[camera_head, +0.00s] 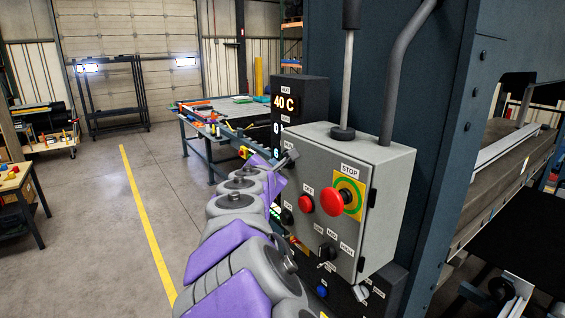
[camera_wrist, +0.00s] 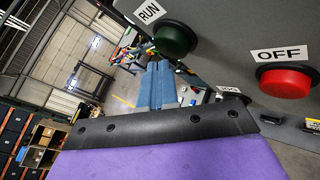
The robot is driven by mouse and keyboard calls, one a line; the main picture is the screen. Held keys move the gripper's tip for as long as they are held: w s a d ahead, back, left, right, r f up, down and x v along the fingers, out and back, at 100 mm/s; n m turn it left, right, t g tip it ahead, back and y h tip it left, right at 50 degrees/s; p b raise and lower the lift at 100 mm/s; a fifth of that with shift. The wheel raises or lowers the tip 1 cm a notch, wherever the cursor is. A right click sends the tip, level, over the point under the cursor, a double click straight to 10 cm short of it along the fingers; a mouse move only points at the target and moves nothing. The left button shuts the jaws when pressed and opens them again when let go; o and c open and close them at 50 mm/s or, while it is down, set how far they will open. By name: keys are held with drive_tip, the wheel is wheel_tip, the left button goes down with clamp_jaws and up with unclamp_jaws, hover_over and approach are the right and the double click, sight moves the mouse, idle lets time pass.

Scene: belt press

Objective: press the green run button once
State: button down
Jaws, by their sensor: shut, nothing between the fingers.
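The green run button (camera_wrist: 174,39) is a dark green round cap in the wrist view, beside a RUN label (camera_wrist: 149,11). It stands out from the grey control box (camera_head: 309,155); in the head view I cannot make it out, and my arm covers that side of the box. My gripper (camera_wrist: 160,66) shows as two blue fingers side by side, shut and empty. Its tips appear just below and left of the green button in the wrist view. I cannot tell whether they touch it.
A red OFF button (camera_wrist: 286,81) is right of the green one and also shows in the head view (camera_head: 306,204). A larger red STOP button (camera_head: 334,202) on a yellow plate sits farther right. A dark selector knob (camera_head: 326,251) is below. A worktable (camera_head: 207,142) stands behind.

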drive_tip(key=shift+a, duration=0.2)
drive_tip(key=shift+w+d+r, duration=0.1)
drive_tip(key=shift+w+d, duration=0.05)
drive_tip(key=shift+d, duration=0.35)
idle(0.3)
drive_tip(key=shift+a, duration=0.15)
drive_tip(key=shift+w+d+p, duration=0.3)
drive_tip(key=shift+d, duration=0.15)
idle(0.7)
drive_tip(key=shift+s+a+p, duration=0.3)
drive_tip(key=shift+s+a, duration=0.2)
drive_tip(key=shift+a, duration=0.2)
drive_tip(key=shift+a, duration=0.1)
